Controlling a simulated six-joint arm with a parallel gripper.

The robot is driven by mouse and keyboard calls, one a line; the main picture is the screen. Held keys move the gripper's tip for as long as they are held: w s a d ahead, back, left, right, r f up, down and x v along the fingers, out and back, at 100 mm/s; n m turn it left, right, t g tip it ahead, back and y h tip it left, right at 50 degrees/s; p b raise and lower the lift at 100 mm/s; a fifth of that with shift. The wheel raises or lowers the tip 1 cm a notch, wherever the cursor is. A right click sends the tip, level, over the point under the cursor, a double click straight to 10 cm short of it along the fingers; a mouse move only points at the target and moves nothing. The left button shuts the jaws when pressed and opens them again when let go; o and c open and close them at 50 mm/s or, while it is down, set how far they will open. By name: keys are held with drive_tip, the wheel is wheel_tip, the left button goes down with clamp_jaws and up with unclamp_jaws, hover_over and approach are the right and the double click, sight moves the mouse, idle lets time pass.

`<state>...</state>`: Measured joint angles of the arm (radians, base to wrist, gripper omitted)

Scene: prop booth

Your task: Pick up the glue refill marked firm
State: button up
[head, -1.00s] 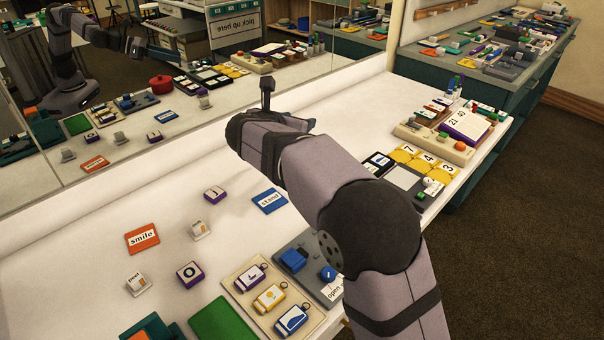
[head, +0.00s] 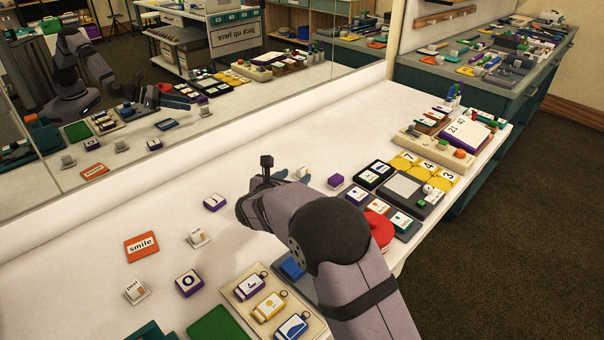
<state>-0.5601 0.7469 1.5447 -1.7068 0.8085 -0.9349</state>
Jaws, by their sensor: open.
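Three small whitish refill-like pieces stand on the white table: one at the front left (head: 136,291), one farther back (head: 199,237), and one (head: 303,172) just beyond my forearm. Their print is too small to read surely, so I cannot tell which is marked firm. My gripper (head: 298,180) is mostly hidden behind my own arm; only a bit shows close to the third piece. The mirror shows the gripper low over the table near that piece's reflection, jaws open. I cannot tell whether they touch.
An orange "smile" card (head: 142,246) and purple-edged blocks (head: 189,283) lie at the left. A tray of tags (head: 243,293) is in front. A red round thing (head: 380,231) is partly behind my arm. Trays line the right side. The mirror (head: 230,80) stands behind.

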sight(302, 170)
drive_tip(key=shift+p+x, duration=0.7)
drive_tip(key=shift+x, duration=2.85)
drive_tip(key=shift+w+a+r, duration=0.1)
drive_tip(key=shift+a, duration=0.05)
clamp_jaws()
